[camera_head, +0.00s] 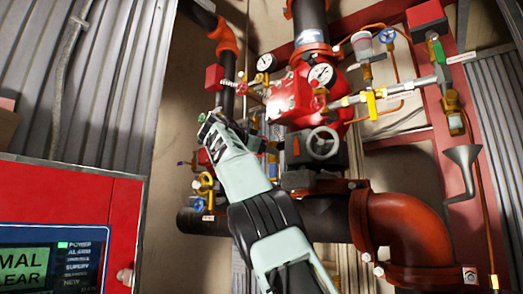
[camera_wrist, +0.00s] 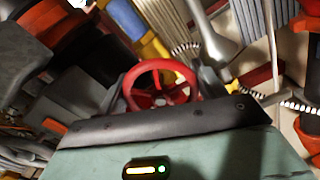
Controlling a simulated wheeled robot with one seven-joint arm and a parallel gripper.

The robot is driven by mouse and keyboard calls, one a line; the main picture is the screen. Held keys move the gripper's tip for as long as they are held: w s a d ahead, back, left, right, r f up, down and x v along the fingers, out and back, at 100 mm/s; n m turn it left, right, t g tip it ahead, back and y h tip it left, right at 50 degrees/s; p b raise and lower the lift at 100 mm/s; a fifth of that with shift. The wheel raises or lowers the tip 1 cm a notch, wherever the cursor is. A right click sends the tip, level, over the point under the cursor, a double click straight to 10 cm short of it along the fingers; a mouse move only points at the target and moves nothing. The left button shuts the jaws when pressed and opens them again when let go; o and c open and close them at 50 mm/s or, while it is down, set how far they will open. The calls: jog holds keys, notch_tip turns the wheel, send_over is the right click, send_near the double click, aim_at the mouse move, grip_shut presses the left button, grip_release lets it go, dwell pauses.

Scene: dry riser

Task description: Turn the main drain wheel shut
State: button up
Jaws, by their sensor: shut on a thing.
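A red spoked handwheel (camera_wrist: 158,67) shows in the middle of the wrist view, between the dark fingers of my gripper (camera_wrist: 163,88). The gripper is shut on this wheel, with a finger at its left and right sides. Its lower part is hidden behind the gripper body. In the head view my gripper (camera_head: 212,128) reaches in among the valves left of the red main valve body (camera_head: 292,98). The arm covers most of the held wheel there. No label naming the main drain is readable.
A blue handwheel (camera_head: 199,205) and yellow valve (camera_head: 205,183) are close on the left. Gauges (camera_head: 321,74) and thin pipes crowd above. A red panel with a screen (camera_head: 45,270) stands at front left.

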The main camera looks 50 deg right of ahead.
jog(key=shift+f+m, duration=0.1)
jog(key=shift+m, duration=1)
jog(key=o, duration=1)
jog(key=a, duration=0.5)
jog(key=a+b, duration=0.1)
jog(key=a, duration=0.5)
jog(key=s+a, duration=0.1)
jog(key=a, duration=0.5)
jog(key=shift+s+a+b, duration=0.1)
jog(key=shift+a+b, duration=0.05)
jog(key=shift+b, duration=0.25)
